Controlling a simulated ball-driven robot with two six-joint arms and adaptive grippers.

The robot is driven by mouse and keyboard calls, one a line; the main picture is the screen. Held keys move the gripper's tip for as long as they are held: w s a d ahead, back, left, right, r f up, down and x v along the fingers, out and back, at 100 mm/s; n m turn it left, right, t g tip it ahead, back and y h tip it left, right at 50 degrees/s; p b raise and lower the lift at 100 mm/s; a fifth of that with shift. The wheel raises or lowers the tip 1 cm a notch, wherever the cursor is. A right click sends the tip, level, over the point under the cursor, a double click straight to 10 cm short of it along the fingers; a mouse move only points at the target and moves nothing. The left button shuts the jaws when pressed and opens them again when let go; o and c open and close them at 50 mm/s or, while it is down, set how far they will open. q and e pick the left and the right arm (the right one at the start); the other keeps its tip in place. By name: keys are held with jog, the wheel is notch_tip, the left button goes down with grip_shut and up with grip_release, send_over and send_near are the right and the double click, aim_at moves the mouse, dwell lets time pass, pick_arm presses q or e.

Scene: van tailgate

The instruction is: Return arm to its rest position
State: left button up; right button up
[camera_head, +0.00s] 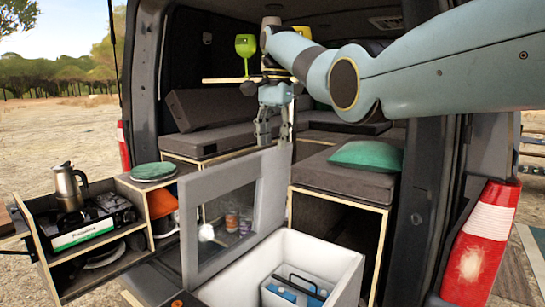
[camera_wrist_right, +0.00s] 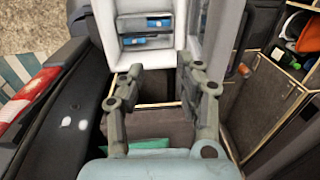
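My right arm comes in from the upper right in the head view and reaches across the van opening. Its gripper (camera_head: 273,132) points down near the upper edge of an upright grey panel with a window (camera_head: 275,185). I cannot tell whether they touch. In the right wrist view the two fingers of the right gripper (camera_wrist_right: 160,67) are apart, with nothing seen between them. The open white box (camera_head: 345,270) lies beyond the fingertips there. My left gripper is in neither view.
Blue items (camera_head: 292,290) lie inside the white box. A green cushion (camera_head: 365,156) lies on the right bench. Green and yellow cups (camera_head: 245,48) stand behind my arm.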

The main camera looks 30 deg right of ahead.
jog(key=shift+s+r, duration=0.1)
jog(key=shift+r, duration=0.3)
